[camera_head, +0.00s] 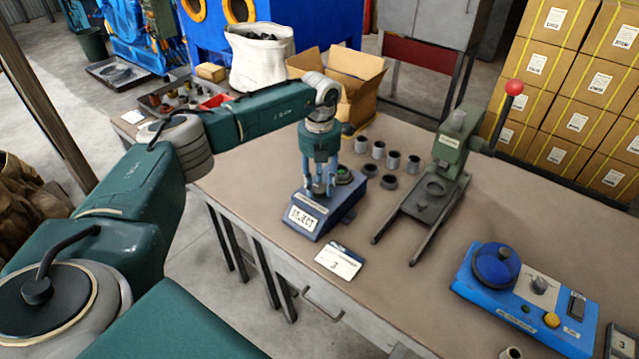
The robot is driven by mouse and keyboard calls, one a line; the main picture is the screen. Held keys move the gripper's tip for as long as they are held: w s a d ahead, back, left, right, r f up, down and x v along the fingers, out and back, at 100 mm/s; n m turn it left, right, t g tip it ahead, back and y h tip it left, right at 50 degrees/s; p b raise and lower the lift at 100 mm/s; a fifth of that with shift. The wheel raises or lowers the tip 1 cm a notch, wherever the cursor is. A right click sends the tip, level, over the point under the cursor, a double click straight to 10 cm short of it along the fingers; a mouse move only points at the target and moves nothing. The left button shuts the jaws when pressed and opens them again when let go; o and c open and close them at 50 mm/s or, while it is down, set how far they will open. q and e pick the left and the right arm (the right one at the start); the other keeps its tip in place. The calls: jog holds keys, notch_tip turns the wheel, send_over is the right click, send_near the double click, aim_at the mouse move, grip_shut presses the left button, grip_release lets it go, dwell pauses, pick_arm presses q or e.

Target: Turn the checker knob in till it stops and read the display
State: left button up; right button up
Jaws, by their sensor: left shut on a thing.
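The checker (331,214) is a small blue box near the table's front edge, with a pale display (303,218) on its sloped front. Dark characters show on the display, too small to read surely. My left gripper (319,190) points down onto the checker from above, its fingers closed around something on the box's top. The knob is hidden between the fingers, so its turn position cannot be seen. A dark ring with a green centre (344,175) sits on the box just right of the fingers. My right gripper is out of view.
A white card (339,261) lies in front of the checker. Several grey sleeves (378,149) and dark rings stand behind it. A green lever press (449,165) is to the right, and a blue device (525,291) with knobs lies front right. An open carton (350,83) stands behind.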

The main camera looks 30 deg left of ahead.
aim_at(320, 188)
pick_arm(q)
jog(key=o, duration=1.1)
jog(key=shift+o, duration=0.2)
notch_tip(320, 188, up, 12)
